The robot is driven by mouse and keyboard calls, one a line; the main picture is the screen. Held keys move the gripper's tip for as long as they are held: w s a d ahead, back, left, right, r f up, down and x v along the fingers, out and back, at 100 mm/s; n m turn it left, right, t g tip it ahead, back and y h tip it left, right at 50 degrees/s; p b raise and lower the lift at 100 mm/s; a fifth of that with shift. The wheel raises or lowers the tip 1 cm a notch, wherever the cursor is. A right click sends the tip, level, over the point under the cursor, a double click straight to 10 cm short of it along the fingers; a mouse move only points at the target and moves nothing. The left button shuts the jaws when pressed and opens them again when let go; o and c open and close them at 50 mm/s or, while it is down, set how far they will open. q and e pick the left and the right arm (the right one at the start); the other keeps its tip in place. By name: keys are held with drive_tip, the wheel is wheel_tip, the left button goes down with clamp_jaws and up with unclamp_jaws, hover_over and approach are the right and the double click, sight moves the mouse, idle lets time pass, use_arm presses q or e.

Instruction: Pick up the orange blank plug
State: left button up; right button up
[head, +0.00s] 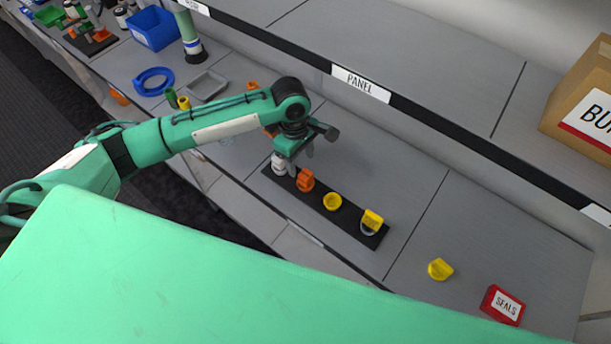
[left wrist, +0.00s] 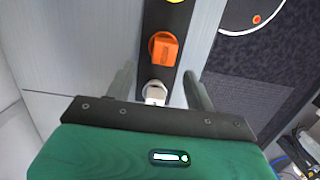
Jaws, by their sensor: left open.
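The orange blank plug (head: 305,180) sits on a black strip (head: 337,211), second from its left end. It also shows in the left wrist view (left wrist: 163,48), ahead of the fingers. A white fitting (head: 279,164) stands next to it on the strip, and it shows between the fingers in the left wrist view (left wrist: 155,93). My left gripper (head: 303,153) is open above the strip's left end, apart from the orange plug. In the left wrist view its two fingers (left wrist: 158,85) are spread wide. My right gripper is not in view.
Also on the strip are a yellow ring-shaped piece (head: 332,202) and a yellow tagged piece (head: 372,220). A loose yellow plug (head: 440,269) and a red SEALS box (head: 502,305) lie to the right. The PANEL shelf edge (head: 400,107) runs behind. Bench between strip and shelf is clear.

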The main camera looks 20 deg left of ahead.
use_arm(q)
drive_tip(key=f, duration=0.1)
drive_tip(key=d+f+p, duration=0.1)
drive_tip(key=f, duration=0.1)
drive_tip(key=s+f+p, duration=0.1)
drive_tip(key=f, duration=0.1)
drive_tip(key=shift+d+f, duration=0.1)
drive_tip(key=shift+d, duration=0.2)
drive_tip(key=shift+f, duration=0.3)
drive_tip(key=c, duration=1.1)
drive_tip(key=shift+o, duration=0.2)
drive_tip(key=shift+r, duration=0.15)
drive_tip(key=shift+r, duration=0.35)
wheel_tip(320, 180, up, 9)
drive_tip(key=shift+f+b, duration=0.1)
drive_tip(key=shift+b, duration=0.75)
wheel_tip(320, 180, up, 6)
drive_tip(key=f+p, duration=0.1)
drive_tip(key=p, duration=0.6)
hover_over(306, 174)
drive_tip(key=shift+r, duration=0.15)
